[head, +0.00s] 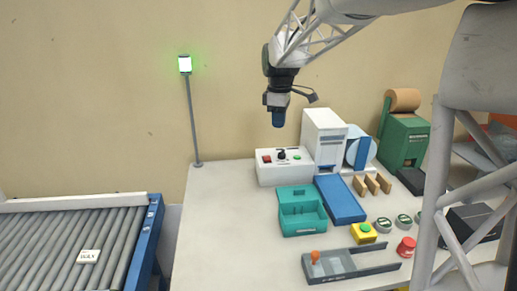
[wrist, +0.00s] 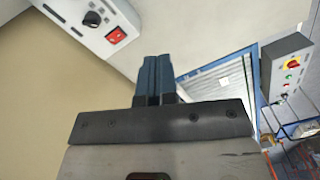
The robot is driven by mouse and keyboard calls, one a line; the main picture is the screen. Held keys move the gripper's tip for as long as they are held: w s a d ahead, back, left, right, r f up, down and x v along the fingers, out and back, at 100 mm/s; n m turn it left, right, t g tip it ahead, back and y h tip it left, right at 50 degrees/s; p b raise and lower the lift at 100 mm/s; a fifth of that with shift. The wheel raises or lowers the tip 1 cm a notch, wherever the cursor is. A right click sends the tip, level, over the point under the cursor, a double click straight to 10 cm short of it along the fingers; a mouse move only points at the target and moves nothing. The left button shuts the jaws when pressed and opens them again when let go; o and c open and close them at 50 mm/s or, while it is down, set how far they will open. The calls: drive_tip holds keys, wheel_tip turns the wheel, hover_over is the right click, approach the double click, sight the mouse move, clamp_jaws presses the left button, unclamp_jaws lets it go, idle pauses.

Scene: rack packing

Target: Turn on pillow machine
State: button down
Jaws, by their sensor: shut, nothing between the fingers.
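No machine in view carries a readable pillow label. In the head view, a white control box (head: 283,173) with a red switch (head: 266,159), a black knob (head: 282,155) and a green button (head: 297,157) stands at the table's back, beside a tall white machine (head: 323,137) and a pale blue roll (head: 360,148). The wrist view shows the red switch (wrist: 116,37) and black knob (wrist: 93,18) at upper left. My gripper (head: 278,122) is shut and empty, raised above the control box and apart from it. Its blue fingers also show in the wrist view (wrist: 153,70).
A green machine (head: 404,140) with a brown roll (head: 403,99) stands at the back right. A teal box (head: 302,222), blue pad (head: 340,199), yellow button box (head: 363,232) and grey lever base (head: 342,269) lie in front. A lamp pole (head: 191,115) stands left. The table's left part is clear.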

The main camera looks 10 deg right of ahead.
sight(267, 158)
drive_tip(key=w+f+n, duration=0.2)
drive_tip(key=w, duration=0.5)
drive_tip(key=w+a+f+n+g, duration=0.1)
drive_tip(key=w+f+n, duration=0.1)
drive_tip(key=w, duration=0.4)
drive_tip(key=shift+w+f+n, duration=0.3)
drive_tip(key=shift+w+f, duration=0.05)
drive_tip(key=shift+f, duration=0.15)
drive_tip(key=shift+a+f, duration=0.1)
drive_tip(key=shift+f, duration=0.05)
drive_tip(key=f, duration=0.4)
drive_tip(key=s+f, duration=0.1)
drive_tip(key=f, duration=0.8)
drive_tip(key=shift+s+f, duration=0.3)
drive_tip(key=shift+s, duration=0.1)
drive_tip(key=shift+f, duration=0.2)
drive_tip(key=shift+w, duration=0.15)
drive_tip(key=shift+w+r, duration=0.3)
drive_tip(key=shift+w, duration=0.25)
drive_tip(key=shift+r, duration=0.2)
